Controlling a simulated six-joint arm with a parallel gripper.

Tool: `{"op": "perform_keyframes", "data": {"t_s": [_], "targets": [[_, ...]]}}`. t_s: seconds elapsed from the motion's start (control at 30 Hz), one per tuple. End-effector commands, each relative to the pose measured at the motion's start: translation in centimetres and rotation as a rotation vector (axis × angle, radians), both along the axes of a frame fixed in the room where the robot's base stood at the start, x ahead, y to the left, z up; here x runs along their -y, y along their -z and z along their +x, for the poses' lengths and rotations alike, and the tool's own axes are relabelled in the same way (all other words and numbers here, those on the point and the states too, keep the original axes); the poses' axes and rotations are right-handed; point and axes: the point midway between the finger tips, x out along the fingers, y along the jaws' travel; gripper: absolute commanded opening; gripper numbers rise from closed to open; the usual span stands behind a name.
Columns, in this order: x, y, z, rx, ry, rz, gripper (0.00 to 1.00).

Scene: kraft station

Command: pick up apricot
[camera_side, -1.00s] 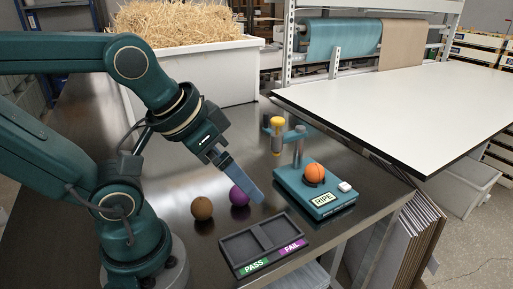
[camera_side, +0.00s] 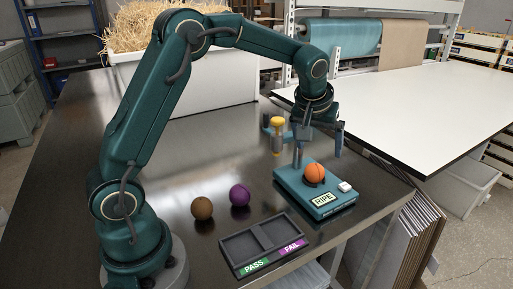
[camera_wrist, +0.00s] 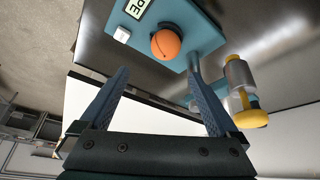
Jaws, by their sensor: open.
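The apricot is the orange round fruit (camera_side: 314,173) on the teal tester stand (camera_side: 326,210), whose display reads RIPE. It also shows in the wrist view (camera_wrist: 166,43), whole, beyond my fingertips. My gripper (camera_side: 320,158) is above and behind the stand in the side view, fingers spread and pointing down. In the wrist view my two blue fingers (camera_wrist: 158,82) are wide apart with nothing between them. The fruit is apart from both fingers.
The stand's post and yellow-capped plunger (camera_side: 277,135) rise just left of the fruit. A brown ball (camera_side: 202,208) and a purple ball (camera_side: 239,194) lie on the dark table. A PASS/FAIL tray (camera_side: 264,229) is empty. A white board (camera_side: 420,105) lies behind right.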

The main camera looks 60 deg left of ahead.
Motion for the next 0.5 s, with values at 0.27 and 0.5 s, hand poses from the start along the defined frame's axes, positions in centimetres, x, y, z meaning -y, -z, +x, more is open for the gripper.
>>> {"op": "perform_keyframes", "data": {"t_s": [0.27,0.5], "targets": [[-0.5,3.9,0.0,-0.076,-0.007,-0.005,0.96],[-1.1,6.7,0.9,-0.075,-0.007,-0.006,0.96]]}}
